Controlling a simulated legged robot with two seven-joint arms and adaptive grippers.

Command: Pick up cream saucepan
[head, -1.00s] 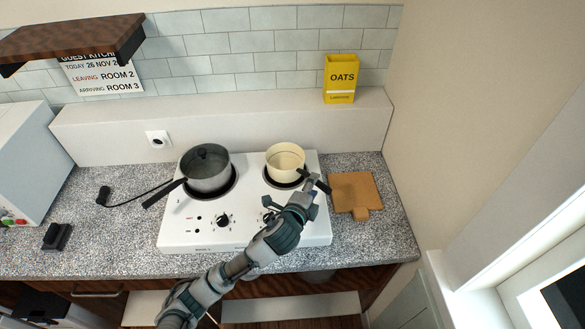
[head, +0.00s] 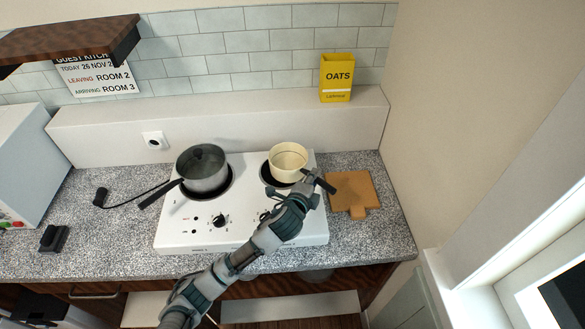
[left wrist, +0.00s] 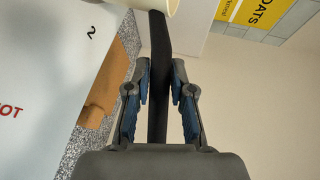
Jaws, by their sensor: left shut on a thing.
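The cream saucepan (head: 287,163) is over the right-hand burner (head: 270,175) of the white hob, off the burner's centre and seemingly raised a little. Its dark handle (head: 325,186) points to the right and towards me. My left gripper (head: 312,181) is at this handle. In the left wrist view the handle (left wrist: 158,110) runs between the blue-padded fingers of the left gripper (left wrist: 159,72), and the cream rim (left wrist: 160,5) shows at the top. The left gripper is shut on the handle. My right gripper is not in view.
A grey lidded pan (head: 204,170) stands on the left burner of the hob (head: 240,222). A wooden board (head: 352,190) lies to the right of the hob. A yellow oats box (head: 337,78) stands on the ledge behind. Free speckled counter (head: 385,235) lies at the front right.

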